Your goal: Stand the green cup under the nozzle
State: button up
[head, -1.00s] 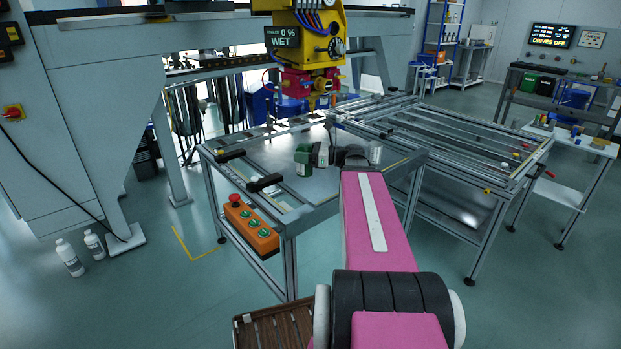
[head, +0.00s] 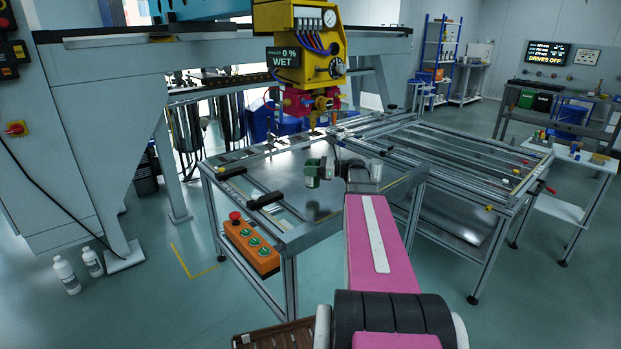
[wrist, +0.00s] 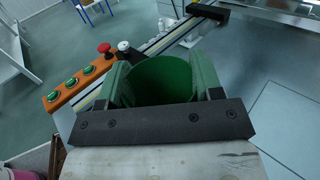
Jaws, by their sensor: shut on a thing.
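The green cup (head: 312,179) is in my gripper (head: 322,174), over the metal table in the head view. In the wrist view the cup (wrist: 160,78) sits between the two fingers of my gripper (wrist: 165,88), its round open mouth facing the camera; the inside looks empty. My gripper is shut on it. The nozzle (head: 313,118) hangs below the yellow and red machine head (head: 310,90), above and behind the cup in the picture. Whether the cup's base touches the table I cannot tell.
The metal table (head: 292,190) has a mostly bare plate with black clamps (head: 264,200) at its left edge. An orange button box (head: 250,245) with a red stop button hangs at its front left. A railed frame (head: 450,160) adjoins on the right.

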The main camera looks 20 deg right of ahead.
jog(key=shift+w+f, duration=0.1)
jog(key=shift+f, duration=2)
jog(key=o, duration=0.9)
jog(key=shift+f, duration=0.1)
jog(key=v, duration=1.2)
